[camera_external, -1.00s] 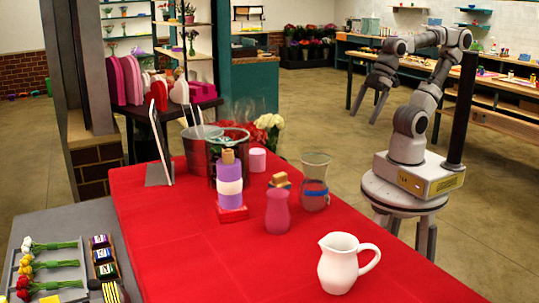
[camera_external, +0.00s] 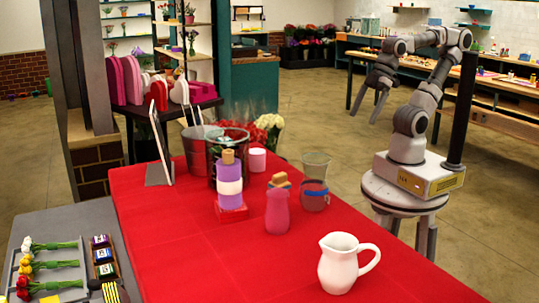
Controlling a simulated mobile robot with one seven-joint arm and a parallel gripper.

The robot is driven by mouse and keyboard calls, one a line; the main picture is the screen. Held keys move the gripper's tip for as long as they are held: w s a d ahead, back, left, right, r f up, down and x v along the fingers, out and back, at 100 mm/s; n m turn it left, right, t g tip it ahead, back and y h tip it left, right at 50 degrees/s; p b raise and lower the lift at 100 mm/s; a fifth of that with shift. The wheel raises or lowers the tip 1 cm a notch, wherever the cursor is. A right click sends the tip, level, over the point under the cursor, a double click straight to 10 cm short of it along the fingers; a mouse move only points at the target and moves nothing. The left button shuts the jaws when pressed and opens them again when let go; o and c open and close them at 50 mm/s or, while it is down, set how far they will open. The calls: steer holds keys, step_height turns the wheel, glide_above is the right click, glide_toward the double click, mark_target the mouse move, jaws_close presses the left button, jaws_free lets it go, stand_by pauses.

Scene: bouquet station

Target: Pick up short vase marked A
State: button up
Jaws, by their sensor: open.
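No letter A can be read on any vase at this size. A short pink vase (camera_external: 278,216) stands upright on the red-covered table. A clear glass vase (camera_external: 315,170) with a blue band stands behind it to the right. A white pitcher (camera_external: 339,266) with a handle stands at the front right. My gripper (camera_external: 367,106) is open and empty, fingers pointing down. In the picture it is above and to the right of the vases, and it appears well apart from them.
The red table (camera_external: 190,265) has bare cloth at its front left. A grey side table (camera_external: 60,222) holds flowers and small jars.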

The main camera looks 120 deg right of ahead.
step_height(320, 180, up, 5)
steer(key=w+d+r+t+h, duration=0.1)
steer(key=w+d+t+h, duration=0.2)
steer(key=w, duration=1)
steer(key=n+t+y+b, duration=0.2)
steer(key=n+t+y, duration=0.15)
steer(key=y, duration=0.35)
glide_above(308, 169)
steer(key=s+d, duration=0.2)
steer(key=s, duration=0.3)
steer(key=f, duration=0.1)
steer(key=shift+t, duration=0.35)
step_height(308, 169, down, 13)
steer(key=shift+a+r, duration=0.1)
steer(key=shift+a, duration=0.05)
steer(key=shift+p+x, duration=0.85)
steer(key=shift+x, duration=1.7)
